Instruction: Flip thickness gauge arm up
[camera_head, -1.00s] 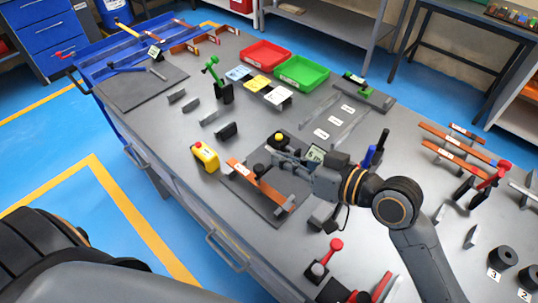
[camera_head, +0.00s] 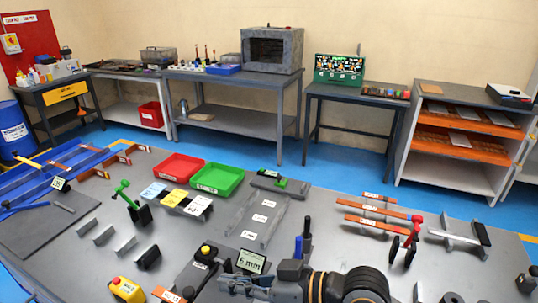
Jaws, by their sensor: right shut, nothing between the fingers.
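A small display reading "6 mm" (camera_head: 251,262) stands at the bottom centre of the workbench, tilted towards me. Left of it is a dark block with a yellow-topped black knob (camera_head: 206,252), with a dark bar running down-left from it. I cannot tell which of these parts is the gauge arm, or how it sits. My right gripper (camera_head: 228,284) is shut and empty, just in front of the display and right of the dark bar; whether it touches anything is unclear. A copper bar (camera_head: 168,295) shows partly at the bottom edge. My left gripper is not in view.
A green-handled clamp (camera_head: 130,196), a red tray (camera_head: 182,168) and a green tray (camera_head: 217,178) lie farther back. Copper bars (camera_head: 375,220) and a red-handled clamp (camera_head: 412,240) are at the right.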

